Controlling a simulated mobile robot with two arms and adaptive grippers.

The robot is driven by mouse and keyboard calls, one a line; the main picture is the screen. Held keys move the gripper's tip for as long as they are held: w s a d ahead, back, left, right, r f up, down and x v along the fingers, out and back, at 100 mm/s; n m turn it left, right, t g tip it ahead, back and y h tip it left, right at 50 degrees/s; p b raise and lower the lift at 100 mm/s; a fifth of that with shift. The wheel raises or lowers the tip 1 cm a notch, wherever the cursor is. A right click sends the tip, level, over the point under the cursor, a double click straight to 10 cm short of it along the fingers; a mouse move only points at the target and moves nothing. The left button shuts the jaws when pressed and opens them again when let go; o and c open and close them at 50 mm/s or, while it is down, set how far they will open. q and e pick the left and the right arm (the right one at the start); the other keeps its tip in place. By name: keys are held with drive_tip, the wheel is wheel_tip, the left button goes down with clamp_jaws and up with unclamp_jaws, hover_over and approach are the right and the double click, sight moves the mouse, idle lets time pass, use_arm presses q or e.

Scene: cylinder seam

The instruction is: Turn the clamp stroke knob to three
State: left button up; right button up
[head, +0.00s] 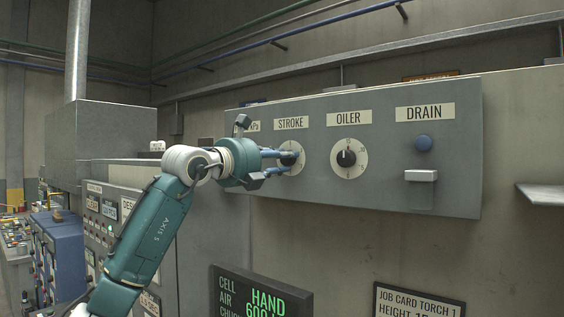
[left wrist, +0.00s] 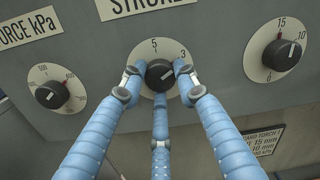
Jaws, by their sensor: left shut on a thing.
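The stroke knob (head: 289,160) is a black round knob on a cream dial under the STROKE label (head: 291,123). In the left wrist view the knob (left wrist: 159,74) has a pale pointer line aimed up and right, toward the printed 3 (left wrist: 184,54). The number 5 (left wrist: 154,45) is printed near the top of the dial. My left gripper (head: 285,159) is shut on the knob. Its blue fingers (left wrist: 157,84) surround the knob from the left, right and below, hiding the lower dial.
The force knob (left wrist: 51,95) is on the left. A HAND display (head: 262,292) and job card (head: 418,301) are below.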

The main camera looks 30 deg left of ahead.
use_arm(q)
drive_tip(key=shift+s+a+r, duration=0.1)
drive_tip(key=shift+r, duration=0.25)
drive_tip(key=o, duration=1.2)
drive_tip(key=shift+c, duration=0.2)
drive_tip(key=s+a, duration=0.1)
drive_tip(key=s, duration=1.1)
drive_tip(key=shift+f, duration=0.45)
use_arm(e)
drive_tip(key=shift+d, duration=0.1)
use_arm(q)
drive_tip(key=shift+a, duration=0.1)
